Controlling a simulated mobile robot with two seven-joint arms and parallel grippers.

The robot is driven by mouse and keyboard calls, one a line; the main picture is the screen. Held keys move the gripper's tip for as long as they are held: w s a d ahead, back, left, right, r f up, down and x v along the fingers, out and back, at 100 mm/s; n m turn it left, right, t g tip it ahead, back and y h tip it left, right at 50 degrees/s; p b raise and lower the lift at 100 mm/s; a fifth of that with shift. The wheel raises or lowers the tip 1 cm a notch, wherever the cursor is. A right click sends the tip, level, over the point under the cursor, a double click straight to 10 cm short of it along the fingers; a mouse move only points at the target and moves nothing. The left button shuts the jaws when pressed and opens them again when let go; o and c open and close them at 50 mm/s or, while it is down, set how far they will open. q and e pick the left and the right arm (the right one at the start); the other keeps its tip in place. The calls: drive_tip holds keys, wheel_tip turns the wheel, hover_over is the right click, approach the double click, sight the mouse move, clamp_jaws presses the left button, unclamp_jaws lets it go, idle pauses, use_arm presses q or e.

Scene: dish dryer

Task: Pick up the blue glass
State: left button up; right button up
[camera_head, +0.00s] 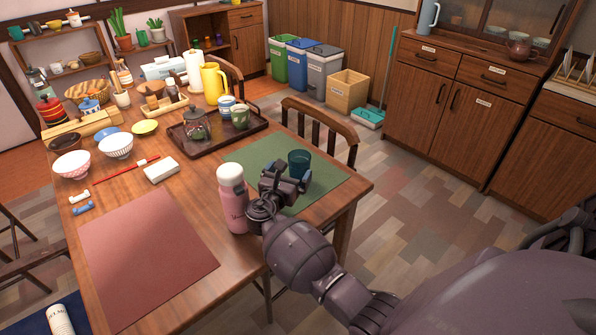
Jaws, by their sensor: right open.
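The blue glass (299,163) is a dark teal-blue tumbler standing upright on the green placemat (327,181), near the table's right side. My right gripper (290,180) is at the near side of the glass, low over the placemat, and covers the lower part of the glass. It is open; whether a finger touches the glass cannot be told. My left gripper is not in the picture.
A pink bottle (233,205) stands close to the left of my right gripper. A brown tray (262,125) with a teapot and cups lies behind the placemat. A chair back (325,128) rises beyond the table edge. The pink placemat (140,255) is bare.

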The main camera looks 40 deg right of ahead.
sight(296, 165)
drive_tip(key=x, duration=0.2)
drive_tip(key=b+x, duration=0.1)
drive_tip(key=x, duration=0.4)
drive_tip(key=shift+s+f, duration=0.1)
drive_tip(key=shift+f, duration=0.25)
drive_tip(key=shift+d+r, duration=0.1)
drive_tip(key=shift+d, duration=0.05)
drive_tip(key=shift+r, duration=0.1)
drive_tip(key=c, duration=1.1)
